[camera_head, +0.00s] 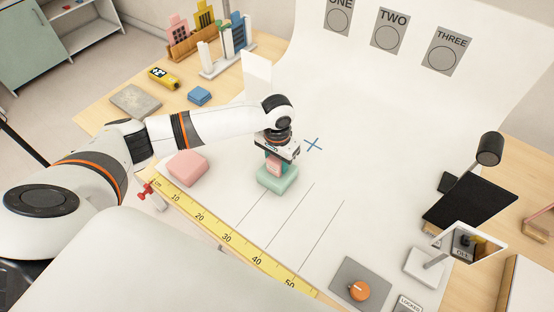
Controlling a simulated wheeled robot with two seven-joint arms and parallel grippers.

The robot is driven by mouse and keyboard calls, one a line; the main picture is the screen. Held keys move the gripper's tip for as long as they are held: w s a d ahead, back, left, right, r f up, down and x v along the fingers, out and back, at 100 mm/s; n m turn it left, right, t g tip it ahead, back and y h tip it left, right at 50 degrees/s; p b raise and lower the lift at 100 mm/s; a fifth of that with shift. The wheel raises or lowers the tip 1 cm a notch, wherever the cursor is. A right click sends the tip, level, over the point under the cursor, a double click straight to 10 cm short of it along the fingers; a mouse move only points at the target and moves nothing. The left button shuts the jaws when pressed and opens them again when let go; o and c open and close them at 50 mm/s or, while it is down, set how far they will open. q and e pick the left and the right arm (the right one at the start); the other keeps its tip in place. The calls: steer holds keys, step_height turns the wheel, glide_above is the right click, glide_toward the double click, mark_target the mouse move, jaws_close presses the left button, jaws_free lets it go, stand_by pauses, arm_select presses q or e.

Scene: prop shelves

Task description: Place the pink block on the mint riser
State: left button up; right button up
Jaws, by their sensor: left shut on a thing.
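My left gripper (276,158) reaches in from the left and points down over the mint riser. It is shut on the small pink block (273,168), which shows only in part between the fingers. The mint riser (278,183) is a low, rounded pale green block on the white sheet. The pink block is directly over the riser's top; I cannot tell whether it touches it. My right gripper is not in view.
A larger pink riser (186,167) stands to the left, beside the yellow ruler (226,238). A blue block (199,96) and a grey slab (136,101) lie at the back left. A black panel (470,203) and a mirror (465,244) stand at right.

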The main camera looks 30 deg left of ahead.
arm_select(q)
steer(key=o, duration=1.1)
step_height(320, 180, up, 12)
steer(key=shift+r+b, duration=0.15)
steer(key=shift+b, duration=0.35)
